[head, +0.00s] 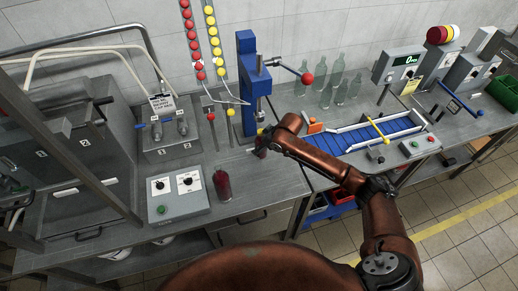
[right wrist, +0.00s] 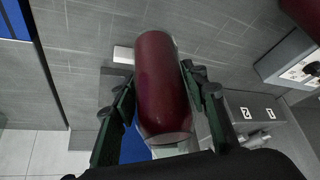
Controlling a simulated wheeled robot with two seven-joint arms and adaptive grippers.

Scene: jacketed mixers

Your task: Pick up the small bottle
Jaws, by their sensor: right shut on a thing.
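A small bottle with dark red contents (right wrist: 160,85) is between the two fingers of my right gripper in the right wrist view. The right gripper (right wrist: 163,98) is shut on it, with a finger on each side. In the head view my right gripper (head: 262,143) is over the bench beside the blue press, and the bottle in it is mostly hidden. A larger red bottle (head: 222,184) stands apart on the bench, to the left and nearer. My left gripper is not in view.
A dial box (head: 178,195) stands left of the larger red bottle. The blue press (head: 252,85) stands just behind my right gripper. Several clear bottles (head: 338,85) stand along the wall. A blue conveyor (head: 385,132) lies to the right. The bench (head: 265,182) between is bare.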

